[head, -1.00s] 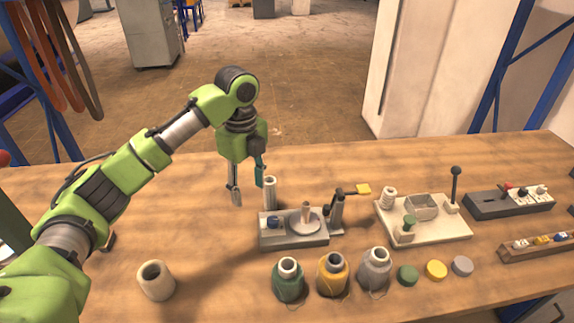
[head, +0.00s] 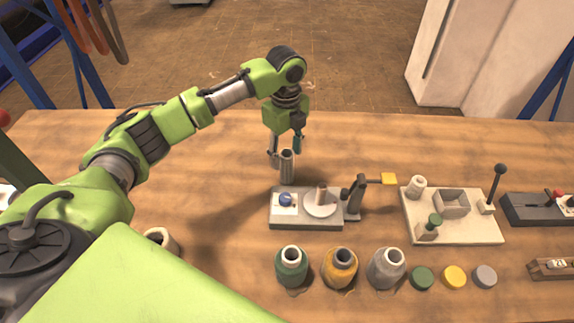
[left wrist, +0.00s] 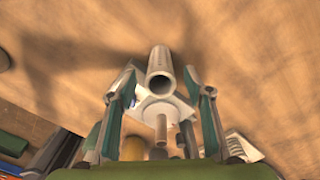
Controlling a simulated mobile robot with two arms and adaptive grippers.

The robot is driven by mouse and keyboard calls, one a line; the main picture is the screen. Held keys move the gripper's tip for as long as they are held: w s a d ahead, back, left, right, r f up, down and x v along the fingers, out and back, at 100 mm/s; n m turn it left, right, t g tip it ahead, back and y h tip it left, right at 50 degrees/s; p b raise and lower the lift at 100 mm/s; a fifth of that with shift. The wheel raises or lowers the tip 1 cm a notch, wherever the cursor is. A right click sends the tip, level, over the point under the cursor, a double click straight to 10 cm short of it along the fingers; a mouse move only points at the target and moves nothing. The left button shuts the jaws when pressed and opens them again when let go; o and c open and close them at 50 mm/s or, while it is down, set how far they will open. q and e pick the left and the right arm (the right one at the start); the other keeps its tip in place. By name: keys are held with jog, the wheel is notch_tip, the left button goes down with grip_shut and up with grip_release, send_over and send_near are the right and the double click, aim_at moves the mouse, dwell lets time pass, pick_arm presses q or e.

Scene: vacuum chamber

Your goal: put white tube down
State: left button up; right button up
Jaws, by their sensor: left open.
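A tall pale tube (head: 287,166) stands upright at the back edge of a grey fixture (head: 306,223); I cannot tell whether it rests on the fixture or on the table behind it. My left gripper (head: 285,155) is open, pointing down at the tube's upper part. In the left wrist view the tube (left wrist: 160,66) shows its open end between the two spread fingers, with a gap visible on each side. A short, wide white tube (head: 161,239) stands at the left, partly hidden by my arm. My right gripper is out of view.
Green (head: 291,271), yellow (head: 340,272) and grey (head: 385,270) spools stand in front. A cream fixture (head: 460,228) is at the right. The table's back is clear.

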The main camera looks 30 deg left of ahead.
aim_at(286, 165)
pick_arm(q)
jog(key=shift+f, duration=0.25)
notch_tip(286, 165, down, 4)
jog(key=shift+f+p, duration=0.15)
jog(key=shift+p, duration=0.85)
jog(key=shift+f, duration=0.3)
jog(key=c, duration=1.2)
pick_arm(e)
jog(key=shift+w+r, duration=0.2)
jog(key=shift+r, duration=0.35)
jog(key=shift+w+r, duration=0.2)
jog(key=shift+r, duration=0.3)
pick_arm(q)
jog(key=shift+r, duration=0.1)
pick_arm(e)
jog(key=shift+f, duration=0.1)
